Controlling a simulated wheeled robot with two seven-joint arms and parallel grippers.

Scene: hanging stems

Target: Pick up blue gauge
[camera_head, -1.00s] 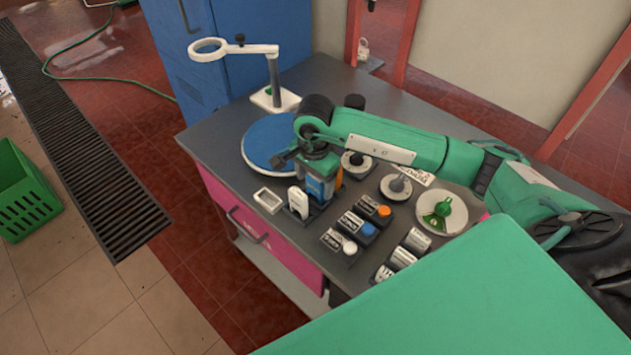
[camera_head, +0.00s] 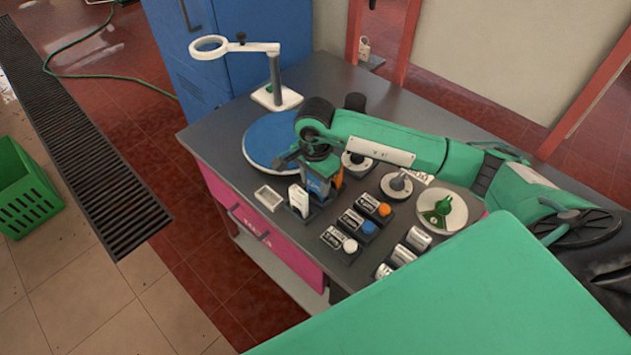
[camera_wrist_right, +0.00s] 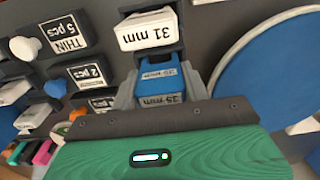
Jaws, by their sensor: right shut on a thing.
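The blue gauge (camera_wrist_right: 160,80), marked 35 mm, sits between the fingers of my right gripper (camera_wrist_right: 165,88) in the right wrist view. The fingers press on both its sides. In the head view the blue gauge (camera_head: 318,185) shows below my right gripper (camera_head: 322,172), partly hidden by it, at its place beside the white gauge. I cannot tell whether it is clear of its holder. The white gauge (camera_head: 298,200), marked 31 mm in the wrist view (camera_wrist_right: 148,30), stands upright in its holder next to it. My left gripper is not in view.
A blue round mat (camera_head: 262,140) and a magnifier stand (camera_head: 276,97) lie behind. A small white tray (camera_head: 268,196) is at the left. Labelled blocks with coloured knobs (camera_head: 368,228), dials (camera_head: 396,186) and a white dish (camera_head: 455,212) crowd the right of the table (camera_head: 225,150).

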